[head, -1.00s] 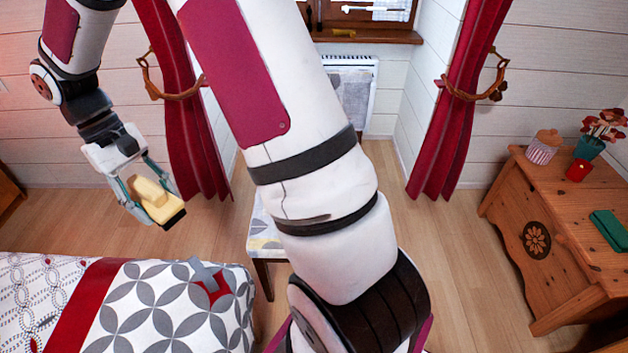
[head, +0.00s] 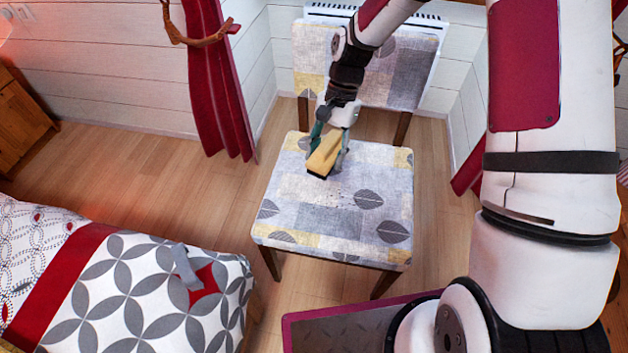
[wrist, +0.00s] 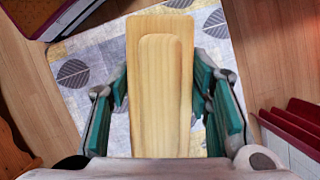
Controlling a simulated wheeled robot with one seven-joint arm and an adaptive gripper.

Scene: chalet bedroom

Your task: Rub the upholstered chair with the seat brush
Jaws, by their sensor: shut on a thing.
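The upholstered chair (head: 325,225) stands in the middle of the head view, with a leaf-patterned grey, white and yellow seat and a matching backrest (head: 405,75). My gripper (head: 330,150) is over the rear half of the seat and is shut on the seat brush (head: 325,158), a yellow wooden block with a dark underside. In the wrist view the brush (wrist: 160,90) lies between both green-padded fingers, with the seat (wrist: 85,75) behind it. The dark side of the brush faces the seat; I cannot tell whether it touches. Small dark specks (head: 345,198) show on the seat.
A bed (head: 130,290) with a patterned cover is at the lower left, with a grey strip (head: 187,268) on it. A red curtain (head: 220,90) hangs behind, and a white radiator (head: 330,12) is behind the chair. Bare wooden floor (head: 150,170) lies between bed and wall.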

